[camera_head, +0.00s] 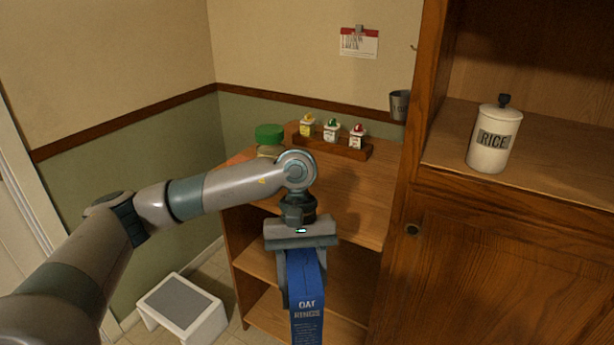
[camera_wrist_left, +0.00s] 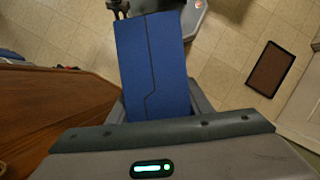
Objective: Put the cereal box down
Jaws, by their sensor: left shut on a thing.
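The cereal box (camera_head: 306,300) is blue with "OAT RINGS" lettering and hangs upright in front of the wooden shelf unit. My left gripper (camera_head: 302,268) points down and is shut on the top of the box. In the left wrist view, the blue top of the box (camera_wrist_left: 155,65) lies between the fingers of my left gripper (camera_wrist_left: 160,108), with tiled floor far below. The lower end of the box is cut off by the bottom of the head view. My right gripper is not in view.
The shelf unit's top (camera_head: 345,205) has free wood at front right. A green-lidded jar (camera_head: 269,138) and a rack with several small bottles (camera_head: 332,143) stand at its back. A rice canister (camera_head: 494,138) stands in the right cabinet. A step stool (camera_head: 182,308) is on the floor.

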